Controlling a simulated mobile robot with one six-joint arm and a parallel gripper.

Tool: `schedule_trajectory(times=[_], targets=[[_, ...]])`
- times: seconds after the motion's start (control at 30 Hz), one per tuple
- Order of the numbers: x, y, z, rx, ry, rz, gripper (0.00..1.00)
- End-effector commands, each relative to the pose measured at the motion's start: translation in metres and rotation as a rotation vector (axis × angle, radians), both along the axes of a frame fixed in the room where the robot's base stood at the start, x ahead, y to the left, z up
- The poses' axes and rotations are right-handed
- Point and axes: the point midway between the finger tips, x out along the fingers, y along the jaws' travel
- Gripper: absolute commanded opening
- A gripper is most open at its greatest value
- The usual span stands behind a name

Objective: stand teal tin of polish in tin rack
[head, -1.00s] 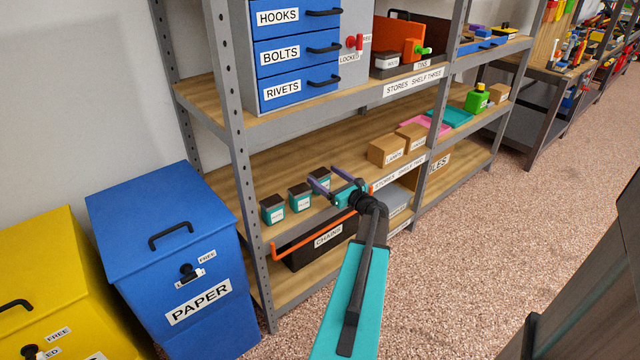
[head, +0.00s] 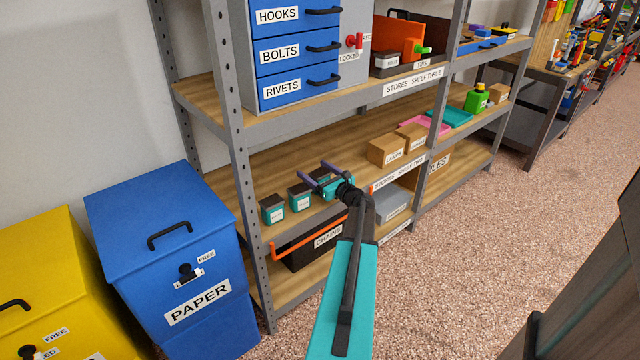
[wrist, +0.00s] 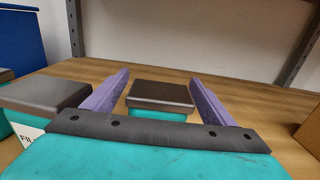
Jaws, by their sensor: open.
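Three teal tins with dark lids stand in a row on shelf two: a left tin (head: 272,209), a middle tin (head: 300,197) and a right one mostly behind my gripper. My gripper (head: 313,170) is open at the right tin. In the wrist view this tin (wrist: 162,93) stands between my spread purple fingers, with gaps at both sides; its label is hidden. The neighbouring tin (wrist: 45,95) is left of my fingers, its label starting "FIL". I cannot read which tin is polish. A dark rack labelled TINS (head: 423,64) sits on shelf three.
Cardboard boxes (head: 386,150) stand right of my gripper. Shelf three (head: 300,108) overhangs the tins. A grey upright (head: 237,170) stands to the left.

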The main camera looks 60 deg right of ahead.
Motion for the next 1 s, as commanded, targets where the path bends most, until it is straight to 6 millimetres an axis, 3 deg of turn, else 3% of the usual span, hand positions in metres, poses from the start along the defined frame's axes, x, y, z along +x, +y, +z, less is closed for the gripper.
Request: schedule_trajectory(times=[0.17, 0.7, 1.0], targets=[[0.0100, -0.0038, 0.0001, 0.000, 0.000, 0.000, 0.78], [0.0104, -0.0030, 0.0000, 0.001, 0.000, 0.000, 0.78], [0.0105, -0.0029, 0.0002, 0.001, 0.000, 0.001, 0.28]])
